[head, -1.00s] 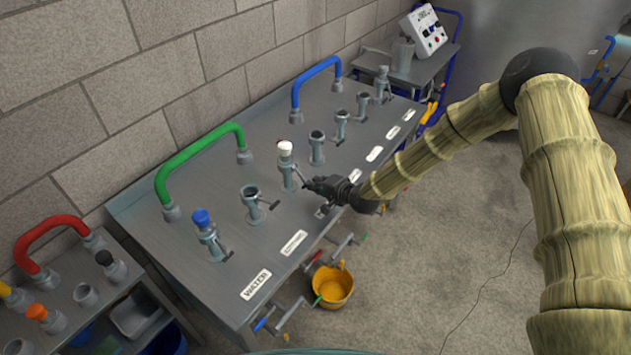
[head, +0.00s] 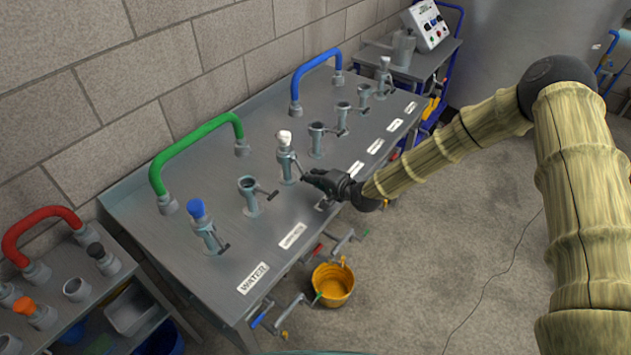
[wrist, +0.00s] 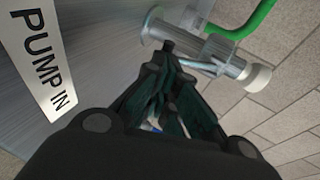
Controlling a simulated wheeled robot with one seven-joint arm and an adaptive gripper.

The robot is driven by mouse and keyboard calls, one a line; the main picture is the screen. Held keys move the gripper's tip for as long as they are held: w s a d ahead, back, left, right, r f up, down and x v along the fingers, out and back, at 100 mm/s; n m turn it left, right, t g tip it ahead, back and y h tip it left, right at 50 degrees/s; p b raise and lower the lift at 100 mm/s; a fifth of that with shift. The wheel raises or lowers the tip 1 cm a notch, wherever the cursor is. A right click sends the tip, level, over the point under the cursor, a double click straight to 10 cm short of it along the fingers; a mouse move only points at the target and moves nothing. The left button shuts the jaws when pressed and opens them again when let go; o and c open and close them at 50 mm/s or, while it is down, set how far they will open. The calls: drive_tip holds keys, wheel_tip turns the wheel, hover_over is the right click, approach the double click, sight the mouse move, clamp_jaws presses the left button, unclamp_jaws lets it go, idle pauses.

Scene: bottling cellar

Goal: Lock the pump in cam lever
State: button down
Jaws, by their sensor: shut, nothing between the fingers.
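The pump in coupling (head: 287,166) is a grey upright fitting with a white top, standing on the steel bench; its white end shows in the wrist view (wrist: 257,77). A pale bar, seemingly its cam lever (wrist: 197,63), runs along the coupling's side toward my fingertips. My gripper (head: 306,177) is shut and empty, just to the front right of this coupling; in the wrist view its fingertips (wrist: 167,50) are beside the fitting. I cannot tell whether they touch the lever. The lever's end is partly hidden by the fingers. The PUMP IN label (wrist: 45,62) lies to the left in the wrist view.
An open coupling (head: 249,194) and a blue-capped one (head: 203,228) stand to the left; several more stand to the right. Green (head: 190,150) and blue (head: 310,72) hoses arch behind. A yellow bucket (head: 333,284) is on the floor below the bench's front edge.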

drive_tip(key=shift+w+a+f+t+y+b, duration=0.15)
drive_tip(key=shift+f+t+y+b, duration=0.25)
drive_tip(key=shift+b, duration=1.25)
drive_tip(key=shift+w+a+f+t+y+b, duration=0.1)
drive_tip(key=shift+f+t+y+b, duration=0.25)
drive_tip(key=shift+b, duration=1.25)
drive_tip(key=shift+a+b, duration=0.1)
drive_tip(key=shift+b, duration=0.35)
drive_tip(key=shift+r, duration=0.1)
